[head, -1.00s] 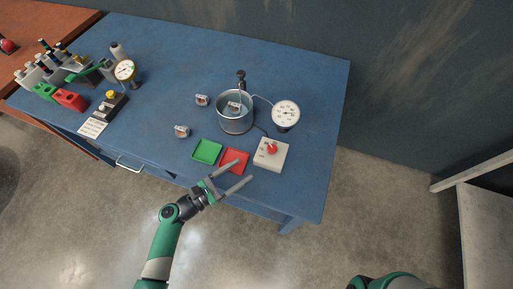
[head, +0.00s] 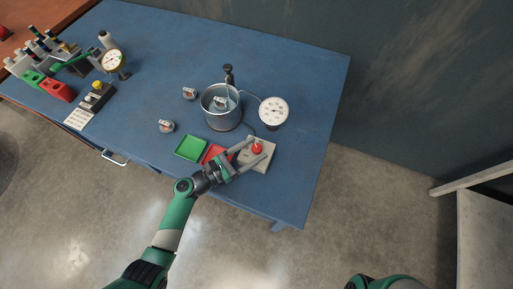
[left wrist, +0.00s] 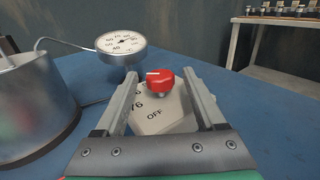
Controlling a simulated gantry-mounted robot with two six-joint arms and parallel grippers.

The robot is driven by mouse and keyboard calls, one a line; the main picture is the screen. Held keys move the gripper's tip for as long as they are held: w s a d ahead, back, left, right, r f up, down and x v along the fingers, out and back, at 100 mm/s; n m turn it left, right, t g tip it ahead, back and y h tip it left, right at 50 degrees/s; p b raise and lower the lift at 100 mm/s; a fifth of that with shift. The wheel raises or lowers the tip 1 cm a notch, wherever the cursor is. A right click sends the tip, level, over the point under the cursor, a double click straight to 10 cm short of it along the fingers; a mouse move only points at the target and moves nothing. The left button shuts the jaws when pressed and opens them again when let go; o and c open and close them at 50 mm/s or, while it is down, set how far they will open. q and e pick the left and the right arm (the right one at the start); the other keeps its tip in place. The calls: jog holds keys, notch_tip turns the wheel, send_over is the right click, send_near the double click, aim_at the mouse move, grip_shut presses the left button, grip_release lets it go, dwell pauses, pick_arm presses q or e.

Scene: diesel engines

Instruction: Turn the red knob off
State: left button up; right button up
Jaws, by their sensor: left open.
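The red knob (head: 257,147) sits on top of a white control box (head: 262,163) near the front right of the blue table. In the left wrist view the red knob (left wrist: 160,80) has a pale pointer mark, and "OFF" is printed on the box (left wrist: 157,115) in front of it. My left gripper (head: 253,152) is open, its fingers over the box on either side of the knob. In the left wrist view the fingers (left wrist: 163,85) stand apart from the knob with nothing between them touching. My right gripper is not in view.
A metal pot (head: 221,108) with a part hanging in it stands behind the box, next to a round dial gauge (head: 273,111). A green tray (head: 191,147) and a red tray (head: 212,153) lie left of the box. The table's right side is clear.

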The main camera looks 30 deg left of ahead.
pick_arm(q)
jog(key=shift+s, duration=0.1)
jog(key=shift+c, duration=0.4)
grip_shut()
